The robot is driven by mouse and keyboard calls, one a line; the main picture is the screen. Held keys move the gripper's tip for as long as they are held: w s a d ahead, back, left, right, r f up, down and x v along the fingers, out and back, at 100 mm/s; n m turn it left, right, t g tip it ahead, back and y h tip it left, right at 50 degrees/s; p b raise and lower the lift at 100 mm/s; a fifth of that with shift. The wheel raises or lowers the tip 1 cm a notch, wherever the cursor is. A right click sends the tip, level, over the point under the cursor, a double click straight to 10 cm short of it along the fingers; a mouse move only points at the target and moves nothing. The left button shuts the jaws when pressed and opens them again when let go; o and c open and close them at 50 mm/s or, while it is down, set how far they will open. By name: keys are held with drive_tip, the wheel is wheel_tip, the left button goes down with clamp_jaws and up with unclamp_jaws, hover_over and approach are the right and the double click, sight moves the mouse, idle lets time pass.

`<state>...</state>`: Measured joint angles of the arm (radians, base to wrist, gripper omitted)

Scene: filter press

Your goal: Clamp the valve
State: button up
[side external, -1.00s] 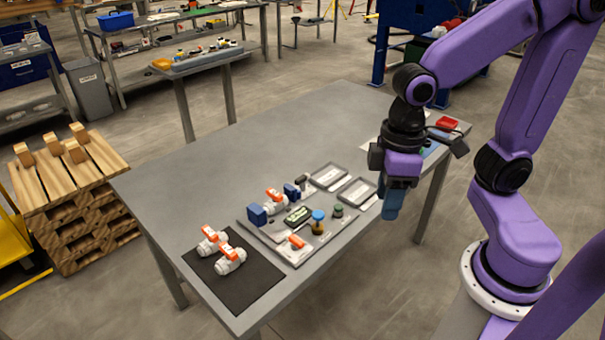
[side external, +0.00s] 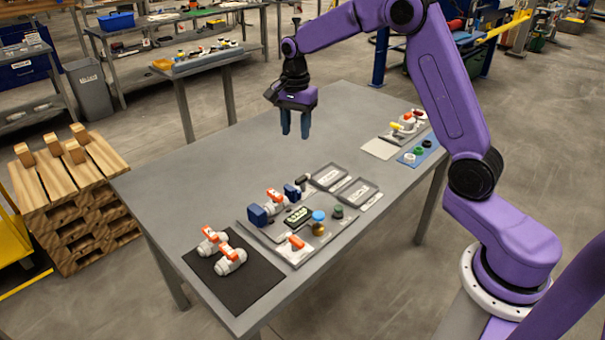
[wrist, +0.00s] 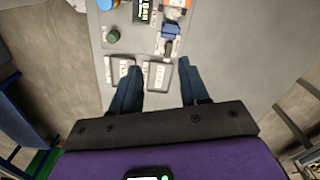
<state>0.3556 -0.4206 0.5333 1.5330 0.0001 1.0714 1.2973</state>
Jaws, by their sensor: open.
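A white valve with an orange handle (side external: 274,201) sits in the clamp on the grey fixture plate (side external: 262,229). It lies between a larger blue block (side external: 257,215) and a smaller blue jaw (side external: 291,192); I cannot tell whether the jaw touches it. A dark clamp handle (side external: 302,184) stands behind the small jaw. My gripper (side external: 296,137) is open and empty, high above the table behind the fixture, fingers pointing down. In the wrist view, the valve (wrist: 175,4) is cut by the top edge, with the blue jaw (wrist: 170,29) ahead of my open fingers (wrist: 160,88).
Two more orange-handled valves (side external: 230,260) lie on a black mat (side external: 250,287). The fixture also carries a gauge display (side external: 298,215), a blue-capped part (side external: 318,217), a green knob (side external: 338,211) and two labelled trays (side external: 357,191). A blue mat (side external: 420,151) holds small rings. The table's back left is clear.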

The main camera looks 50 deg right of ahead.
sight(302, 177)
drive_tip(key=w+d+f+m, duration=0.2)
drive_tip(key=w+d+m, duration=0.15)
drive_tip(key=d, duration=0.25)
drive_tip(key=f, duration=1.7)
drive_tip(key=shift+s+a+f, duration=0.1)
drive_tip(key=shift+s+a, duration=0.1)
clamp_jaws()
